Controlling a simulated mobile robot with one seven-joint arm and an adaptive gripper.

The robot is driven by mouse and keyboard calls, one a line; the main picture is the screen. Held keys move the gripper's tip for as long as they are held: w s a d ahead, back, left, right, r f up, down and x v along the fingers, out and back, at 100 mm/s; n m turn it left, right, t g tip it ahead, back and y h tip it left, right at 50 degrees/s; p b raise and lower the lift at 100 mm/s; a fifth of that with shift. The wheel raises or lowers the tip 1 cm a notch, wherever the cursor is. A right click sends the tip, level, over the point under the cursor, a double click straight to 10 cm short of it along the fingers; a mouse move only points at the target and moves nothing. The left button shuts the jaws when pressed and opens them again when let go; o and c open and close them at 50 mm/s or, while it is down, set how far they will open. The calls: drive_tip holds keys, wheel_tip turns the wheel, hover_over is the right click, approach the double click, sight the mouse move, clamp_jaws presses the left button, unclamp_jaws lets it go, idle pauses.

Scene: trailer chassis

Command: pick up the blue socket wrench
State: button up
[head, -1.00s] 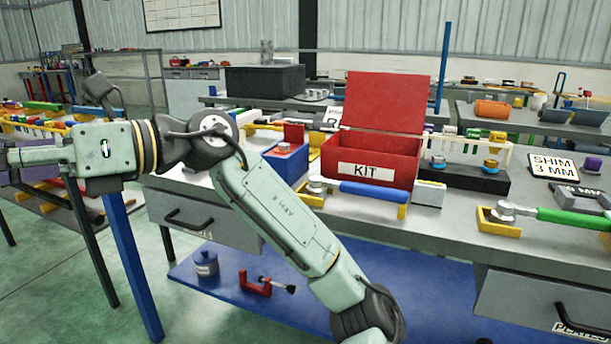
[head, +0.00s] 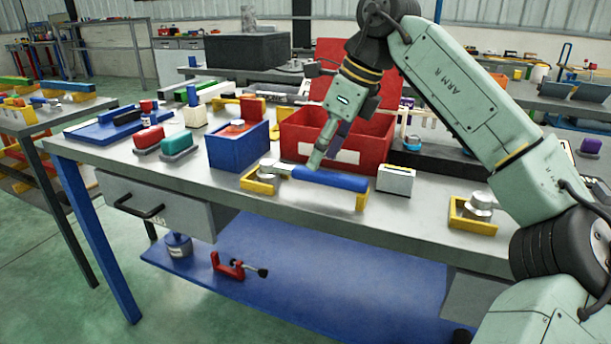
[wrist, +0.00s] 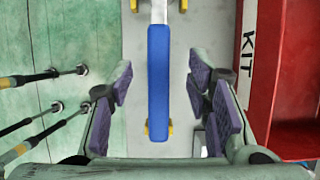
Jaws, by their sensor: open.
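The blue socket wrench (head: 330,179) lies near the front edge of the bench, its metal head in a yellow cradle (head: 260,184) at the left and its blue handle on a yellow rest at the right. My gripper (head: 317,158) is just above the handle, pointing down, and hides a little of it. In the wrist view the blue handle (wrist: 158,85) runs lengthwise between my open fingers (wrist: 160,90). There is a gap on both sides; neither finger appears to touch it.
A red kit box (head: 360,135) stands right behind the wrench, close to my right finger in the wrist view. A white block (head: 396,181) and another yellow cradle (head: 472,215) lie to the right. A blue bin (head: 238,150) stands to the left.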

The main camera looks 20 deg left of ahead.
sight(310, 176)
drive_tip(key=x, duration=0.6)
drive_tip(key=shift+s+a+f, duration=0.1)
drive_tip(key=shift+a+f, duration=0.05)
drive_tip(key=shift+f, duration=0.05)
clamp_jaws()
idle(0.5)
